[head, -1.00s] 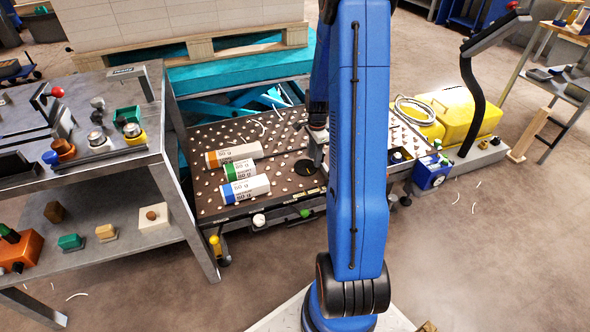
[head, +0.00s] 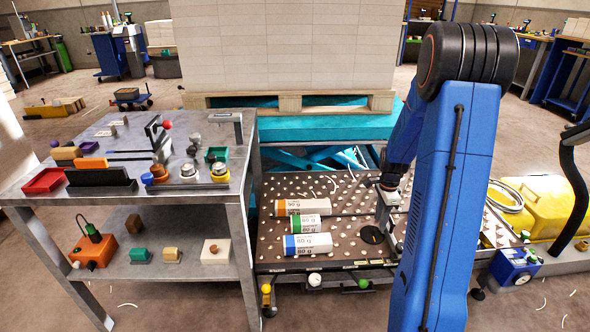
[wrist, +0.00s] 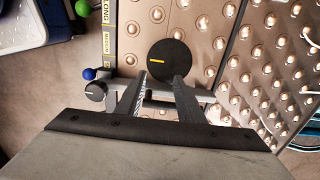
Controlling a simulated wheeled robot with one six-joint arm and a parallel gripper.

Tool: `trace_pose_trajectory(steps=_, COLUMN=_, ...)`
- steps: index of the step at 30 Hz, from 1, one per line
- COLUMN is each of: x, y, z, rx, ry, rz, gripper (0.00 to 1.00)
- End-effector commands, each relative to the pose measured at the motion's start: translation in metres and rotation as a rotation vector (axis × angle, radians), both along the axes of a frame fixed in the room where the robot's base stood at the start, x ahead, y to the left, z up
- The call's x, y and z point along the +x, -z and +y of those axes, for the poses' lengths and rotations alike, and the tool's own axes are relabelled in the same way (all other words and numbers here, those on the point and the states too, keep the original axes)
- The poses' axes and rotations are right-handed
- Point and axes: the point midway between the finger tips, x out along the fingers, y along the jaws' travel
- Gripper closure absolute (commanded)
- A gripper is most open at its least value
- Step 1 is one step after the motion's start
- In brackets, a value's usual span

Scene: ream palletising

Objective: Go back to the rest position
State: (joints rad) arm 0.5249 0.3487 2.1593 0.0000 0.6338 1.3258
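My gripper (wrist: 162,88) shows in the wrist view with its two fingers apart and nothing between them. Past the fingertips is a black disc with a yellow mark (wrist: 170,66) on the ball-studded table (wrist: 205,22). In the head view my gripper (head: 388,240) is low over the right part of that table, partly hidden by my blue arm. Three white reams with orange (head: 306,207), green (head: 308,225) and blue (head: 308,245) bands lie on the table, left of my gripper and apart from it.
A grey workbench (head: 225,190) with tools and small parts stands at the left. A tall pale stack (head: 290,45) on a wooden pallet (head: 290,103) rests on a teal lift (head: 325,127) behind the table. A yellow case (head: 550,205) stands at the right.

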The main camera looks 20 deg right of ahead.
Motion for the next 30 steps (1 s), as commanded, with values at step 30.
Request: trace_pose_trajectory(steps=30, x=-0.079, y=-0.187, z=0.165, rx=-0.131, ry=-0.850, rz=-0.154, gripper=0.66)
